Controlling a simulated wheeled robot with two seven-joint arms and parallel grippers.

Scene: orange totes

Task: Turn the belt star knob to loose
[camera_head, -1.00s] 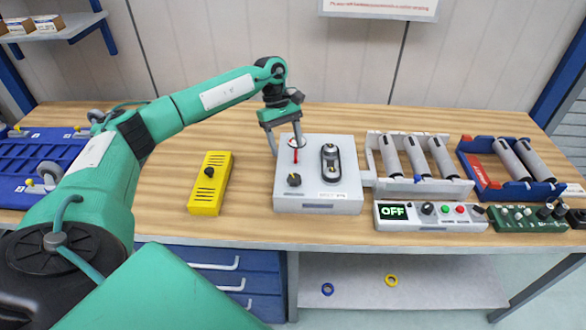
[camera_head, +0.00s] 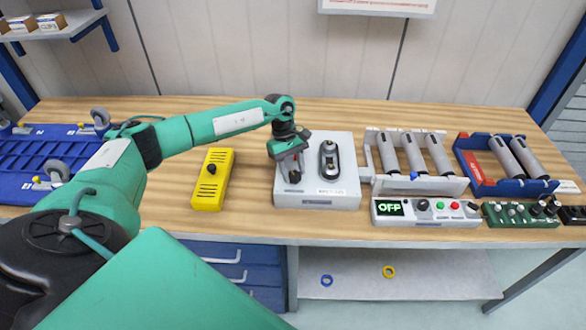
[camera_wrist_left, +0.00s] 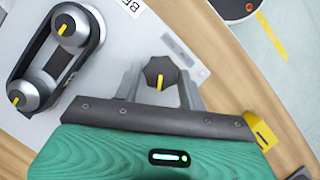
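The belt star knob (camera_wrist_left: 159,73) is black with a yellow pointer line, and sits on the light grey belt unit (camera_head: 340,195). In the wrist view its pointer runs roughly up and down the picture. My left gripper (camera_head: 290,177) points down over the front left of the unit and hides the knob in the head view. In the wrist view the left gripper's fingers (camera_wrist_left: 161,86) stand open on either side of the knob, with small gaps showing. The belt with two pulleys (camera_head: 329,159) lies beside it; it also shows in the wrist view (camera_wrist_left: 57,60). My right gripper is not in view.
A yellow box (camera_head: 212,180) with a black knob stands left of the unit. To the right are a roller stand (camera_head: 420,186), a control box (camera_head: 425,218) reading OFF, a blue tray (camera_head: 505,187) and a green knob board (camera_head: 520,220). Bare wood lies between yellow box and unit.

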